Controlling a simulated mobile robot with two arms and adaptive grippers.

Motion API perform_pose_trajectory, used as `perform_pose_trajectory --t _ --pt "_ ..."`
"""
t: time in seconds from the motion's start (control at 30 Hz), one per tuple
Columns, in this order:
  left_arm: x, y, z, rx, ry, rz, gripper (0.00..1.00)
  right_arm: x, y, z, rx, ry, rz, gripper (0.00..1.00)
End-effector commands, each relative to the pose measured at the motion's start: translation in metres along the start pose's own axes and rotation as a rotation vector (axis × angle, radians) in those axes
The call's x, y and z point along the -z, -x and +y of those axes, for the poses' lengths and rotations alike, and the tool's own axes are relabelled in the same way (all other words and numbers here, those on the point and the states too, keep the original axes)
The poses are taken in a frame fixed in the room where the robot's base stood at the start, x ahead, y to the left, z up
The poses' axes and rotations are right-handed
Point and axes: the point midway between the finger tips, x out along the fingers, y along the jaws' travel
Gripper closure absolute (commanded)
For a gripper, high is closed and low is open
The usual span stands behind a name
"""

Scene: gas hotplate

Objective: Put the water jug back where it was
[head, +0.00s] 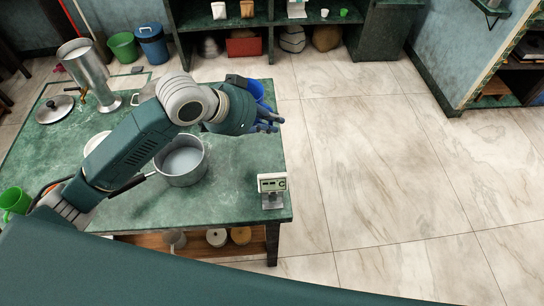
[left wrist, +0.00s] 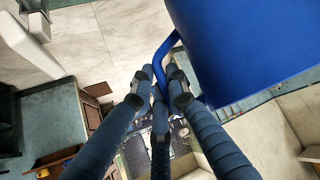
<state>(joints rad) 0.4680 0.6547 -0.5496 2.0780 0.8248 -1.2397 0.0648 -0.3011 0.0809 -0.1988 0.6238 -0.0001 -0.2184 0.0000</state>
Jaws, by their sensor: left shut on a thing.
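The water jug (head: 256,90) is blue and shows in the head view just beyond my left gripper (head: 268,122), partly hidden by it. In the left wrist view the jug (left wrist: 245,45) is large at the upper right. Its thin handle (left wrist: 163,56) passes between the fingers of my left gripper (left wrist: 162,84), which are shut on it. My left arm reaches over the green table (head: 235,185), and the gripper is near the table's right side. I cannot tell whether the jug touches the table. My right gripper is in neither view.
A metal pot (head: 182,165) with pale liquid stands below my left arm. A small display stand (head: 272,188) is at the table's front right corner. A tall metal vessel (head: 86,70) and a lid (head: 55,109) are at the left. The floor to the right is clear.

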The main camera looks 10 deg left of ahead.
Motion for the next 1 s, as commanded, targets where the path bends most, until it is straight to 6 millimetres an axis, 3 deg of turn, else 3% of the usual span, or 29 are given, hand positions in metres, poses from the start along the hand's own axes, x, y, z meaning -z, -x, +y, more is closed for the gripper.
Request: perform_pose_trajectory --t 0.03,0.13,0.37,0.6,0.8,1.0 --pt "-0.010 -0.009 0.002 -0.003 0.002 -0.002 1.00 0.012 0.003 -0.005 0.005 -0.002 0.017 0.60" --pt "-0.029 -0.028 0.002 -0.002 0.002 -0.001 1.00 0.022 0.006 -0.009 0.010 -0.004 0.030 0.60" --pt "-0.064 -0.064 0.002 0.000 -0.001 0.001 1.00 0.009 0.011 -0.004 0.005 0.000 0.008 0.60" --pt "-0.079 -0.080 0.002 0.000 -0.003 0.002 1.00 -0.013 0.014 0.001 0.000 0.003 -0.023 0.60" --pt "-0.099 -0.101 0.002 0.000 -0.002 0.003 1.00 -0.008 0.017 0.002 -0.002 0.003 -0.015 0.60" --pt "-0.103 -0.105 0.001 0.002 -0.006 0.006 1.00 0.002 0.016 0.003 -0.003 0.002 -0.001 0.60"
